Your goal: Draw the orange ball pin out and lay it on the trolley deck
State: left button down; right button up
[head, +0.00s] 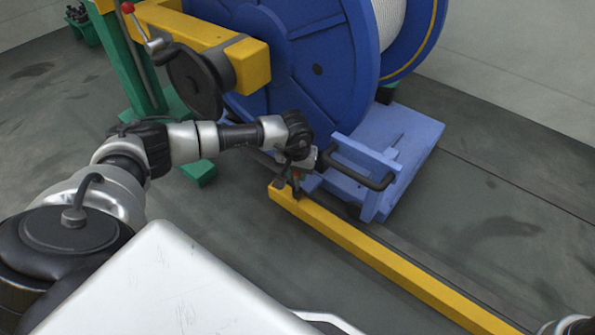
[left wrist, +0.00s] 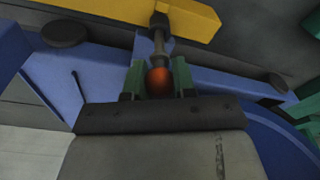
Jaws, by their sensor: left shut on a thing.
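The orange ball pin (left wrist: 158,82) is between the two green fingers of my left gripper (left wrist: 157,77) in the left wrist view, and the gripper is shut on its ball. The metal shank runs from the ball toward a dark fitting (left wrist: 159,21) at the yellow rail; I cannot tell how far it sits inside. In the head view my left gripper (head: 295,178) is low beside the trolley, above the yellow rail's near end, and largely hides the pin. The blue trolley deck (head: 414,130) lies to its right. My right gripper is outside both views.
The yellow rail (head: 385,262) runs along the floor to the lower right. A black handle (head: 362,170) stands out from the trolley's front plate, close to my left gripper. The large blue reel (head: 325,50) rises behind. The visible right part of the deck is clear.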

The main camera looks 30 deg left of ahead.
pick_arm(q)
jog(key=shift+r+p, duration=1.95)
jog(key=shift+r, duration=0.6)
